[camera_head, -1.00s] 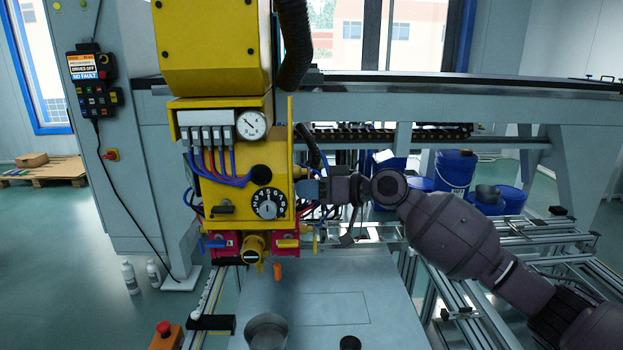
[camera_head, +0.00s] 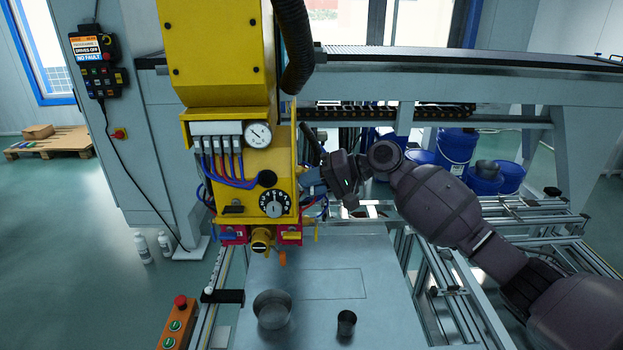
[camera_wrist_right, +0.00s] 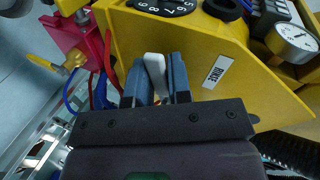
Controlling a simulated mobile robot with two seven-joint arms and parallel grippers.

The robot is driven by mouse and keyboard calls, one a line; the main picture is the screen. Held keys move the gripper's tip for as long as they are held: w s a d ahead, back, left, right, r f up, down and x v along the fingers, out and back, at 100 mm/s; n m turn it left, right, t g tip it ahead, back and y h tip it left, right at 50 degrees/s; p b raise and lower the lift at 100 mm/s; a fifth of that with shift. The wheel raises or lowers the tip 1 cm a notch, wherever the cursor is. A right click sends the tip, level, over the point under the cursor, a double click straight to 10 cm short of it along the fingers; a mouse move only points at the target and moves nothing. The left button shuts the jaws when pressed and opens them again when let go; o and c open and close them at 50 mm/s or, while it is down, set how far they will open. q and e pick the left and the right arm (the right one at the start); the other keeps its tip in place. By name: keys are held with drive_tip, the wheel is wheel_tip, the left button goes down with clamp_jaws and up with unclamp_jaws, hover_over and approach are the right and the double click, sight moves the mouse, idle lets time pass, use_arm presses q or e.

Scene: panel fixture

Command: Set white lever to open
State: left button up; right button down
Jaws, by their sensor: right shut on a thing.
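The white lever (camera_wrist_right: 154,72) shows in the right wrist view on the side of the yellow panel fixture (camera_wrist_right: 195,55), beside a small white label (camera_wrist_right: 216,71). My right gripper (camera_wrist_right: 157,80) has its two blue fingers on either side of the lever and is shut on it. In the head view my right gripper (camera_head: 313,181) is at the right side of the yellow fixture (camera_head: 235,145), and the lever is hidden there. My left gripper is in neither view.
The fixture carries a black dial (camera_head: 274,203), a gauge (camera_head: 257,135) and blue and red hoses. A yellow valve handle (camera_wrist_right: 45,64) shows left in the wrist view. Below stands a grey table (camera_head: 385,275) with a metal bowl (camera_head: 272,310) and a dark cup (camera_head: 346,323).

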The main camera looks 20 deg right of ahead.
drive_tip(key=shift+r+m+g, duration=0.45)
drive_tip(key=shift+m+g, duration=0.15)
drive_tip(key=shift+m, duration=0.4)
drive_tip(key=shift+r, duration=0.1)
drive_tip(key=c, duration=1.1)
unclamp_jaws()
drive_tip(key=b+v, duration=0.2)
drive_tip(key=v, duration=0.8)
drive_tip(key=shift+d, duration=0.45)
